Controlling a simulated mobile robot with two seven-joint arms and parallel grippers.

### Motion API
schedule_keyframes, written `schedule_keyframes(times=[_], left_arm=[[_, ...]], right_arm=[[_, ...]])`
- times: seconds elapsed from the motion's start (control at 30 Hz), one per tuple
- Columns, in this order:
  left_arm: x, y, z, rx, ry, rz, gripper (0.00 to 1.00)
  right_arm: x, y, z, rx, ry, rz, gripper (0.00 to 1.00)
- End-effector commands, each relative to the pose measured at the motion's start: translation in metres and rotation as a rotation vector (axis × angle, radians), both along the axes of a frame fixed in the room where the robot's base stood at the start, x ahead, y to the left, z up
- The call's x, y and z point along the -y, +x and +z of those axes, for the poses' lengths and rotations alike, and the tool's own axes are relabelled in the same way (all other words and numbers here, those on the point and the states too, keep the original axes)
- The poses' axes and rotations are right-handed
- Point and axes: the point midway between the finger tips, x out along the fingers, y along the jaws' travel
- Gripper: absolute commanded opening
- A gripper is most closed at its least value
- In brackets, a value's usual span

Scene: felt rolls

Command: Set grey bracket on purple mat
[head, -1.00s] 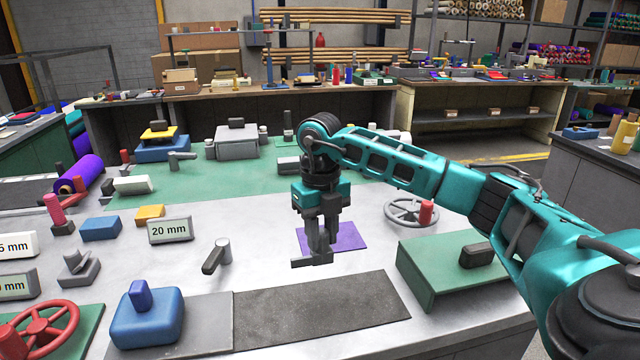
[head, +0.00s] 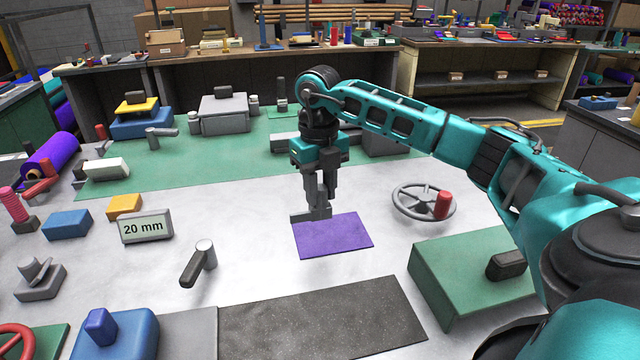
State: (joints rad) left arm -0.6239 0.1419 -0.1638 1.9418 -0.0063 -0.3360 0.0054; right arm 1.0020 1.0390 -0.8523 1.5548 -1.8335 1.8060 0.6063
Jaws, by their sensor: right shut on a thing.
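My right gripper (head: 320,200) is shut on the grey bracket (head: 308,215), a small dark grey piece whose flat part points to the left. The purple mat (head: 338,240) lies flat on the pale table. In the head view the bracket overlaps the mat's far left corner, and most of the mat shows in front of it. The bracket looks held above the table, but I cannot tell its exact height. The gripper fingers hide part of the bracket. My left gripper is not in view.
A grey handwheel with a red knob (head: 442,205) stands right of the mat, and a green box (head: 465,270) is at the front right. A dark mat (head: 325,320) lies in front.

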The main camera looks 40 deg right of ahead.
Motion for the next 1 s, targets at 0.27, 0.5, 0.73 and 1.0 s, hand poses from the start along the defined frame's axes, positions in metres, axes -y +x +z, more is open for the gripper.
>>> schedule_keyframes(times=[0.27,0.5,0.73,1.0], left_arm=[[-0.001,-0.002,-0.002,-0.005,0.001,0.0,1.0],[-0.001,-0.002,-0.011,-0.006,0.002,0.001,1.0],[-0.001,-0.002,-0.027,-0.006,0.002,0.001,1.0],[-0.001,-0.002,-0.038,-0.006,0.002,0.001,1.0]], right_arm=[[0.0,0.001,0.0,-0.002,0.001,0.0,0.0],[0.0,0.0,-0.014,-0.003,0.001,0.0,0.0],[0.0,0.0,-0.039,-0.003,0.001,0.0,0.0],[0.0,0.001,-0.059,-0.002,0.0,0.0,0.0]])
